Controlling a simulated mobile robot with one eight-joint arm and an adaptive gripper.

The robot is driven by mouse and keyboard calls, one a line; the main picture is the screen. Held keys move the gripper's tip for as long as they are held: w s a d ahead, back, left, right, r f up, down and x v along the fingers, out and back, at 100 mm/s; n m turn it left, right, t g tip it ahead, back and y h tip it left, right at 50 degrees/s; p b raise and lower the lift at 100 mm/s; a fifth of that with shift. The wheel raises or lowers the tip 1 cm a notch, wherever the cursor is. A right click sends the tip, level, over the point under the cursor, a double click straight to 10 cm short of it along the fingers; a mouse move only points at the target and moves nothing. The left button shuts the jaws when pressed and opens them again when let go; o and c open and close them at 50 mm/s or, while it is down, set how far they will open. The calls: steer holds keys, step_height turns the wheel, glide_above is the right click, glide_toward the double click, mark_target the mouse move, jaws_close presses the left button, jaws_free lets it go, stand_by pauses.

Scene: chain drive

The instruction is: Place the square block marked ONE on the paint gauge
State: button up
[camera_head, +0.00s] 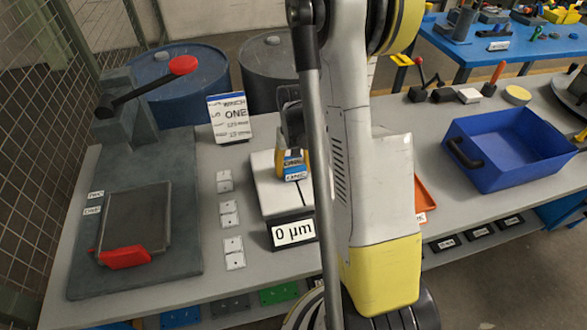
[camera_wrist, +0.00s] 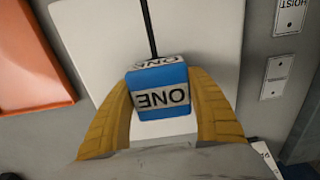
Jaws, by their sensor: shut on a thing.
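The square block marked ONE (camera_head: 295,176) is blue with white labels. It also shows in the wrist view (camera_wrist: 160,93) between two yellow fingers. My gripper (camera_head: 293,160) is shut on it, one finger on each side. The block is at the white top plate of the paint gauge (camera_head: 268,197), which also fills the middle of the wrist view (camera_wrist: 88,35). I cannot tell whether the block touches the plate. The gauge's front display (camera_head: 294,233) reads 0 µm. My arm hides the gauge's right side in the head view.
A sign board (camera_head: 230,118) stands behind the gauge. Small white labelled plates (camera_head: 230,215) lie to its left, beside a grey press (camera_head: 75,225) with a red-knobbed lever. An orange tray (camera_head: 424,197) and a blue bin (camera_head: 515,145) are to the right.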

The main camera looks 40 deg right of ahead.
mark_target(293, 164)
steer(key=o, duration=1.4)
step_height(293, 164, up, 12)
steer(key=p, duration=0.4)
steer(key=shift+a+r, duration=0.1)
steer(key=shift+r, duration=0.05)
steer(key=s+a+r+n+t, duration=0.1)
steer(key=s+a+r+t, duration=0.1)
steer(key=a, duration=0.5)
steer(key=s+a+r+n+t, duration=0.2)
steer(key=s+a+r, duration=0.2)
steer(key=a+r, duration=0.3)
steer(key=s+a+r+n+t, duration=0.2)
steer(key=a+r, duration=0.3)
steer(key=a, duration=0.3)
steer(key=shift+s+r+t, duration=0.25)
steer(key=shift+s+t, duration=0.35)
steer(key=shift+s, duration=0.3)
